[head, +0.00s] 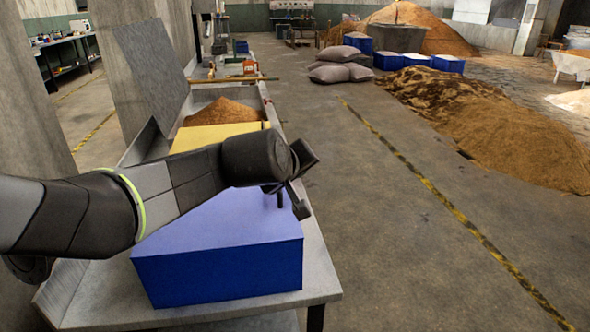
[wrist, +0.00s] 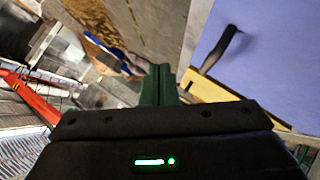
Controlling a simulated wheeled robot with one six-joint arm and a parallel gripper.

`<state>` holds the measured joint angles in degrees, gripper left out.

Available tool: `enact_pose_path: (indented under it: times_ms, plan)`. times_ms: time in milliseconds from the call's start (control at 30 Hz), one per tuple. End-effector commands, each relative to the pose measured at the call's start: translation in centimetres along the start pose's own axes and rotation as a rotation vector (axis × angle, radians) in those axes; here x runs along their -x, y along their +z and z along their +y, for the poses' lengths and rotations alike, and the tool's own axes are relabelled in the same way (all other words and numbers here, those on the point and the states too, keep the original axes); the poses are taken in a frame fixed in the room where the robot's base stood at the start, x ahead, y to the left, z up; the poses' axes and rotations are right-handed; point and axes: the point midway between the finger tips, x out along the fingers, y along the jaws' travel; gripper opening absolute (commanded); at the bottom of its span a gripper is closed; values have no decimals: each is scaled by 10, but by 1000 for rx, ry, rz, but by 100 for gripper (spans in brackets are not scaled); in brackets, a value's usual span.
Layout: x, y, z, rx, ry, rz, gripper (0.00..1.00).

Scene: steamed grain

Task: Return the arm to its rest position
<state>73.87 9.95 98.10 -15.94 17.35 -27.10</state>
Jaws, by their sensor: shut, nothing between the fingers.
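My arm (head: 170,185) stretches from the left edge across the head view, above a blue box with a pale violet top (head: 225,215). My gripper (head: 290,203) is at the arm's right end, over the box's right side; its fingers are small and dark there. In the wrist view, my gripper's green fingers (wrist: 159,85) are together and hold nothing. A pale violet surface (wrist: 275,65) fills the upper right of that view, with a dark elongated shape on it that I cannot identify.
The box stands on a grey bench (head: 95,300). Behind it are a yellow block (head: 215,136) and a brown grain heap (head: 222,112). A leaning grey panel (head: 150,65) borders the left. The floor (head: 400,235) to the right is clear up to a large grain pile (head: 490,125).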

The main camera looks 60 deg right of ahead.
Motion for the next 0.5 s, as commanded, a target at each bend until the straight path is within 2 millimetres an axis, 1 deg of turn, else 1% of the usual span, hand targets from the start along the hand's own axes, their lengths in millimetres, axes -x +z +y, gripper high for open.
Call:
enact_pose_path:
  times_ms: [33,200,500]
  plan:
    - [9,-1,6,-2,3,1,0]
    - [21,2,10,0,1,0,0]
    - [22,3,10,0,1,0,0]
